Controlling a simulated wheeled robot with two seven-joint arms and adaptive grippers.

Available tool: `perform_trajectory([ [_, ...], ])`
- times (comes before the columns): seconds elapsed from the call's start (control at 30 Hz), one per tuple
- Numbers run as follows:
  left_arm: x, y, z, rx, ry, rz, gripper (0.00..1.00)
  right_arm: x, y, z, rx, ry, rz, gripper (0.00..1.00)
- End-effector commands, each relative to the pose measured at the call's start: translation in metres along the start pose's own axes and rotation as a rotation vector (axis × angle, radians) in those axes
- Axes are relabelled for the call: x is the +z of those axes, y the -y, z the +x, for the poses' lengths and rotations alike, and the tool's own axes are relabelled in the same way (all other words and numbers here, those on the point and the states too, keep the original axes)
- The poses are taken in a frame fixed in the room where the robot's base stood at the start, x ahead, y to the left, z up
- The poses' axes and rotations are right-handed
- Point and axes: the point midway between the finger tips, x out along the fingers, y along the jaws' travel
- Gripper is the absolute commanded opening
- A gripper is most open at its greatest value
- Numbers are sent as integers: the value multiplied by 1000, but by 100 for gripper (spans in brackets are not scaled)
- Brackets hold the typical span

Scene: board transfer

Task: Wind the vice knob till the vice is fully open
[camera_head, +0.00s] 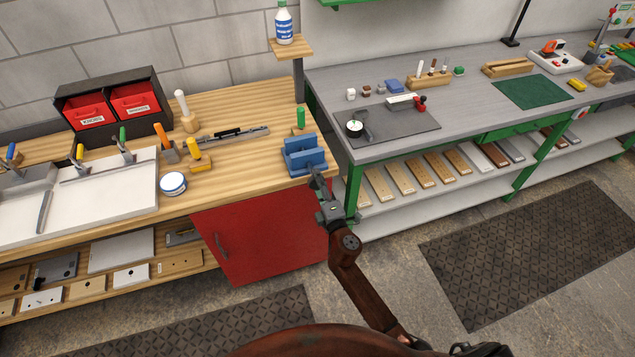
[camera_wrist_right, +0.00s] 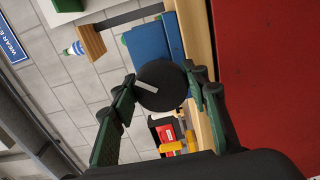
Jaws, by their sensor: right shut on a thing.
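The blue vice (camera_head: 303,158) stands at the right front corner of the wooden bench. In the right wrist view its blue body (camera_wrist_right: 152,46) shows behind the knob. The vice knob (camera_wrist_right: 161,87) is a round black disc with a white mark. My right gripper (camera_head: 317,180) is at the front of the vice, and in the head view it hides the knob. In the right wrist view my right gripper (camera_wrist_right: 162,82) has its green-and-black fingers on both sides of the knob, shut on it. The gap between the vice jaws is hard to judge. My left gripper is not in view.
A red cabinet front (camera_head: 262,238) lies below the vice. A green cylinder (camera_head: 300,117) and a post with a small shelf (camera_head: 292,48) stand behind it. The grey workbench (camera_head: 450,70) is to the right, past a gap.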

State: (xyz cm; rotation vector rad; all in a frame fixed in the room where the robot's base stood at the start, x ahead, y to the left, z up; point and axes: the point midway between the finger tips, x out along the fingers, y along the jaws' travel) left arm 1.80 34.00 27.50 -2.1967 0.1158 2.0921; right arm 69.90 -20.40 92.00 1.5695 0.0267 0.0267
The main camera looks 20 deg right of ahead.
Motion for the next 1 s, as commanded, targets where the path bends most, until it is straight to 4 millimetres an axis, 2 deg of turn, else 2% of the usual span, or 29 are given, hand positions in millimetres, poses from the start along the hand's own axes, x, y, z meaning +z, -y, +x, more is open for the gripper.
perform_trajectory([
  [0.03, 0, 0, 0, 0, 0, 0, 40, 0, 1, 0, -1, -1, 0, 18],
  [0.07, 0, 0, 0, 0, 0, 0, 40, 0, 1, 0, -1, -1, 1, 43],
  [0.3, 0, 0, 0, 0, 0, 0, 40, 0, 0, 0, -1, -1, 1, 60],
  [0.67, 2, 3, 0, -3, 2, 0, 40, 0, 1, -5, -1, 0, 1, 60],
  [0.77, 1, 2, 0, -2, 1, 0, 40, 0, 2, -17, -2, 0, 1, 60],
  [1.0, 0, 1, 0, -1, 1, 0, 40, 0, 2, -67, -3, 0, 3, 60],
])
